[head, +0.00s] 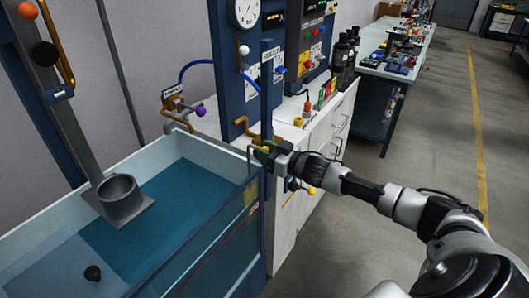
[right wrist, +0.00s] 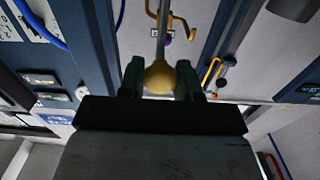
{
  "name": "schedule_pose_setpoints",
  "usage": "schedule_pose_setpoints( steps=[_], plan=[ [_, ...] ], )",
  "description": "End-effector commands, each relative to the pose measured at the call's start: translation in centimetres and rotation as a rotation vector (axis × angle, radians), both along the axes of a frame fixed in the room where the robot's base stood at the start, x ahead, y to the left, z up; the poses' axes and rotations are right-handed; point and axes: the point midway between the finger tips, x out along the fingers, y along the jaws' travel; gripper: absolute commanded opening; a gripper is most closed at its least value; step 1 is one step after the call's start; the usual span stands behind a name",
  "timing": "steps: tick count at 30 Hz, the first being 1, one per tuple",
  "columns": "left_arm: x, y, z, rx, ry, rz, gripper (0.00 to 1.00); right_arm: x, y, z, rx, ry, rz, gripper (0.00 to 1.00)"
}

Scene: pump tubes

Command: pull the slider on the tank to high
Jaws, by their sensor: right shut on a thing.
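The tank (head: 130,240) is a clear-walled basin of blue-green water at the left and bottom of the head view. A tall blue upright (head: 267,100) rises at its right corner. My right gripper (head: 265,150) is at this upright, near the tank's rim. In the right wrist view its dark green fingers (right wrist: 160,80) are shut on a yellow ball knob (right wrist: 160,77), one finger on each side. A thin metal rod runs from the knob. In the head view the gripper mostly hides the knob. I cannot read the slider's position. My left gripper is not in view.
A blue panel with a white gauge (head: 244,12) and white cabinets (head: 310,150) stand behind the tank. A grey cup (head: 118,198) on a sloped arm hangs over the water. Another yellow ball (head: 311,190) is below my gripper. The floor at right is clear.

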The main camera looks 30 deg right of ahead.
Motion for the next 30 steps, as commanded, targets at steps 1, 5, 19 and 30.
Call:
schedule_pose_setpoints(
  steps=[1,5,19,30],
  plan=[
    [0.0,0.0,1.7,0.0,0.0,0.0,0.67,0.1,0.0,2.1,0.0,-0.007,0.001,0.0],
    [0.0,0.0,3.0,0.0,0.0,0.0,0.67,0.1,0.0,3.4,0.0,-0.007,0.001,0.0],
    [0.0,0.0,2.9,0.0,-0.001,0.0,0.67,0.1,-0.1,3.7,0.0,-0.012,0.001,0.49],
    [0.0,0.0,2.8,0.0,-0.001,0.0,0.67,-0.1,0.0,3.2,0.0,-0.003,0.001,0.58]
  ],
)
